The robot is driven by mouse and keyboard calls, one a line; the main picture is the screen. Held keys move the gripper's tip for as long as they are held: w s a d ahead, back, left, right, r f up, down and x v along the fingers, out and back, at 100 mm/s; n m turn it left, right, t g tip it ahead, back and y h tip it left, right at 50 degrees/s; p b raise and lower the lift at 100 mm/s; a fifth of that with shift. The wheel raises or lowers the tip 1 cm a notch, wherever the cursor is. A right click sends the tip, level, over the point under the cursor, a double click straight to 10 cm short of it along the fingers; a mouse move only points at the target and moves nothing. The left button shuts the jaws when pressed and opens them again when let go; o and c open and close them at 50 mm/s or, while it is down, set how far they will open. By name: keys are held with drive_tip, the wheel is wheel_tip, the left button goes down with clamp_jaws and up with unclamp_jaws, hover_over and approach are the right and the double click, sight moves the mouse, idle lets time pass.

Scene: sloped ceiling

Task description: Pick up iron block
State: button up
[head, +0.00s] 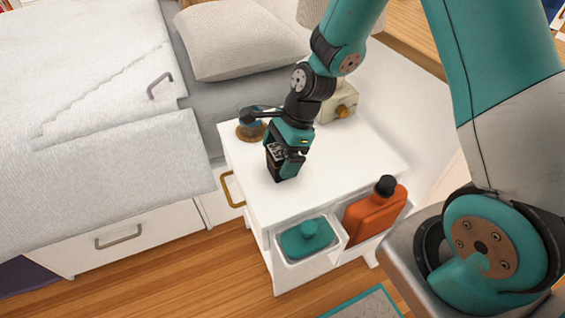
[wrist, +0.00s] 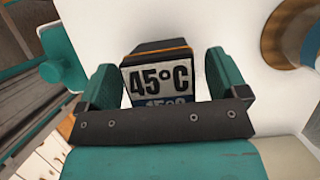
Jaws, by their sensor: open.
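The block (wrist: 158,78) is dark with a thin orange edge on top and a white label reading "45°C", with a second, partly hidden line below. In the wrist view it sits between the two teal fingers of my gripper (wrist: 161,66), with a gap at each side. In the head view my gripper (head: 284,166) is low over the white bedside table (head: 335,165), around the block (head: 276,152), which is mostly hidden by the fingers. My gripper is open. I cannot tell the block's lower edge from here.
A brown-based glass item (head: 250,130) stands left of my gripper, and a cream box with a brass knob (head: 343,107) stands behind. An orange bottle (head: 372,216) and a teal item (head: 307,236) sit in front bins. The bed (head: 100,130) is left; the tabletop's right is clear.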

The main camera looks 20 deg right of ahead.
sight(279, 150)
drive_tip(key=shift+a+f, duration=0.1)
drive_tip(key=shift+f, duration=0.25)
drive_tip(key=shift+r, duration=0.1)
drive_tip(key=c, duration=1.5)
drive_tip(key=shift+r, duration=0.15)
wheel_tip(279, 150, up, 20)
drive_tip(key=p, duration=0.5)
drive_tip(key=shift+p, duration=0.3)
